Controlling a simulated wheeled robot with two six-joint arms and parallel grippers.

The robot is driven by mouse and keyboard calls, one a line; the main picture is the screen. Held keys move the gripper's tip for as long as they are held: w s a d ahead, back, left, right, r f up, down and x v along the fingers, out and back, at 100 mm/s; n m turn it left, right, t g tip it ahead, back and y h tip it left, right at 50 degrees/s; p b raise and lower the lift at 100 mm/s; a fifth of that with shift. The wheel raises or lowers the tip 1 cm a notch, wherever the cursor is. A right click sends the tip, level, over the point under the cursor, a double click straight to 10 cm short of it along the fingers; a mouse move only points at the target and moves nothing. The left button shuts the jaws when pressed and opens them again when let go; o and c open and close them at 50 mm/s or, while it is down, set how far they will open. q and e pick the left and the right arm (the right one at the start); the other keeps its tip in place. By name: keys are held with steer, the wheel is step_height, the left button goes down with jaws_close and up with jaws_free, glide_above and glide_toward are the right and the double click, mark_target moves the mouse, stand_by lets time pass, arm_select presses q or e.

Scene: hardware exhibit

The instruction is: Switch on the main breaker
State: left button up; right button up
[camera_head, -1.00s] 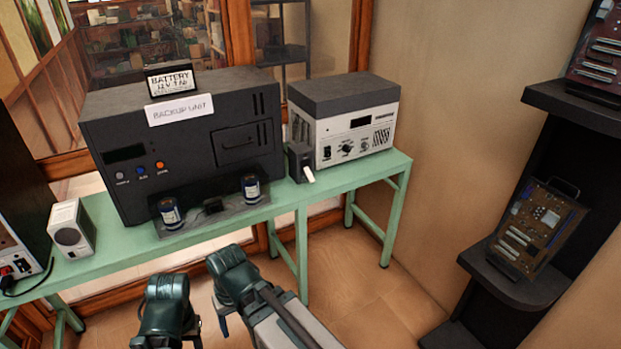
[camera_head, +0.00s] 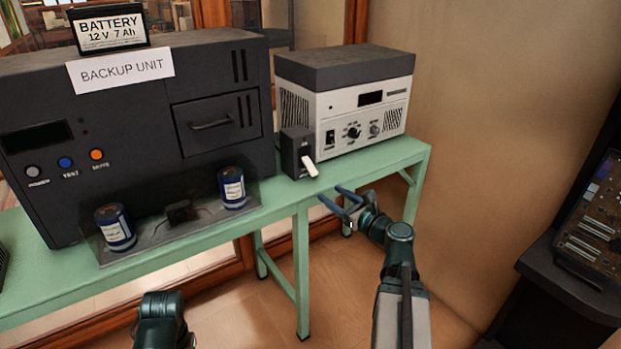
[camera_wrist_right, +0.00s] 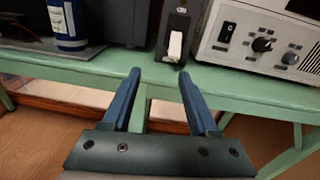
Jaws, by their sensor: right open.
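The main breaker looks to be the small dark box (camera_head: 294,153) on the green bench, between the backup unit and the white-fronted device. Its white lever (camera_head: 310,167) slants down and outward at the front. In the right wrist view the breaker (camera_wrist_right: 182,22) and its lever (camera_wrist_right: 175,46) sit just beyond my fingertips, near the middle. My right gripper (camera_head: 328,194) is open and empty, in front of the bench edge and a little below the lever, apart from it. It also shows in the right wrist view (camera_wrist_right: 159,76). Of my left arm only a dark link shows; its gripper is out of view.
The green bench (camera_head: 272,205) has a front edge close to my right gripper. The black backup unit (camera_head: 130,160) stands left of the breaker, the white-fronted device (camera_head: 345,120) right. Two blue cylinders (camera_head: 232,188) stand on a plate. A dark shelf (camera_head: 560,262) is at right.

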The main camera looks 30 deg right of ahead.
mark_target(313, 171)
steer(key=shift+m+t+h, duration=0.3)
steer(key=shift+m+h, duration=0.2)
steer(key=shift+m, duration=0.3)
steer(key=w, duration=0.9)
steer(key=w+d, duration=0.1)
steer(key=w, duration=0.3)
steer(key=shift+w+d+r, duration=0.1)
steer(key=shift+w+r, duration=0.05)
steer(key=shift+w, duration=0.15)
steer(key=shift+c, duration=0.3)
jaws_close()
